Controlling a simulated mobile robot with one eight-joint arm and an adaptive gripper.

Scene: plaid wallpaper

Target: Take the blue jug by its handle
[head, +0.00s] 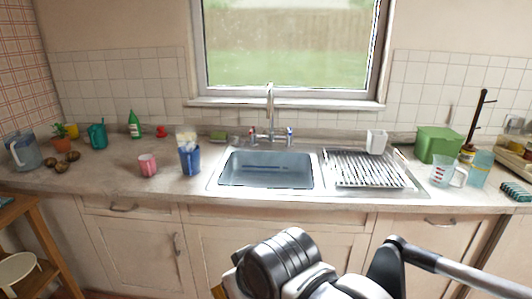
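A blue-grey jug (24,152) stands upright on the worktop at the far left of the head view. A pale handle shows on its left side, close to the picture's edge. My arm links fill the bottom middle of the view, well to the right of the jug and nearer the camera. My gripper's fingertips do not show, so I cannot see whether it is open or holds anything.
Beside the jug are brown round items (62,164), a potted plant (60,137) and a teal can (97,136). A pink cup (147,165) and a blue container (190,160) stand left of the sink (266,171). A wooden stool (40,235) stands below the jug, at front left.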

